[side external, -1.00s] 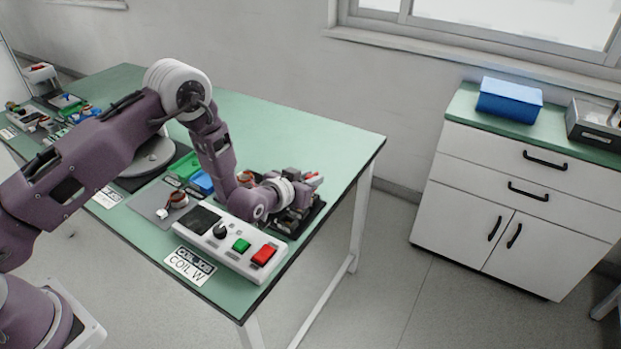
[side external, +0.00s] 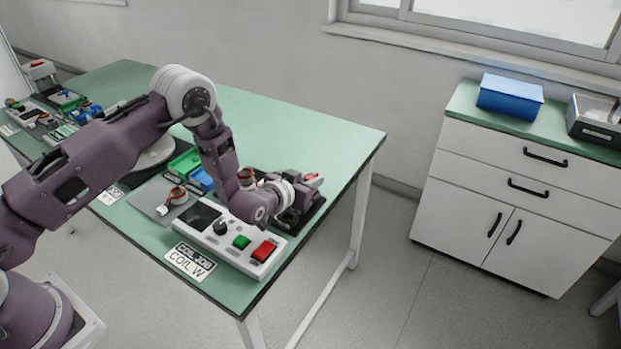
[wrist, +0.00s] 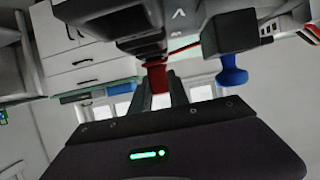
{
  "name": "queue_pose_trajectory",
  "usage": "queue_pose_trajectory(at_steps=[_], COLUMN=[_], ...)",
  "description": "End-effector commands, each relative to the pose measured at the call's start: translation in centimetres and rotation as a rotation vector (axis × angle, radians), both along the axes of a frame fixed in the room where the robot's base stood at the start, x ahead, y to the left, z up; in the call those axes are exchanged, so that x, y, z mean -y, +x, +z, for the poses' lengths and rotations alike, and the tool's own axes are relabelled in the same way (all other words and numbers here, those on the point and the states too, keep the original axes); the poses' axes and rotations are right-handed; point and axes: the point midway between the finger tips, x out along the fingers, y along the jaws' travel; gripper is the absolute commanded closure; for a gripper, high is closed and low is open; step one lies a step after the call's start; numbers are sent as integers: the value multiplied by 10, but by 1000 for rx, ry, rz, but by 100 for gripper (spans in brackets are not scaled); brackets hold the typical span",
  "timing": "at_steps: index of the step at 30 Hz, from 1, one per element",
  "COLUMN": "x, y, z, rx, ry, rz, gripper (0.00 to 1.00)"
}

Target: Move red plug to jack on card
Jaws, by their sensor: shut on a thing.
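My gripper (wrist: 158,92) is shut on the red plug (wrist: 155,77), whose red body shows between the two fingers in the wrist view. Its tip is hidden close under the dark test fixture (wrist: 105,18), so I cannot tell whether it sits in a jack. A blue plug (wrist: 232,76) stands on the fixture to the right, apart from my fingers. In the side view my gripper (side external: 300,188) is low over the dark fixture (side external: 310,212) at the table's right end. The white card (side external: 190,261) reads "COIL JOB COIL W" at the front edge.
A white control box (side external: 225,240) with a black knob, green button and red switch stands in front of the fixture. The table's back right is clear.

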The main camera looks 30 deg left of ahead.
Motion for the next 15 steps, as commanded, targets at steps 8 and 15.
queue_pose_trajectory(at_steps=[8, 15], x=[0, 0], y=[0, 0], z=[-3, -3], rx=[1, 0], ry=[0, 0], rz=[0, 0], gripper=[100, 53])
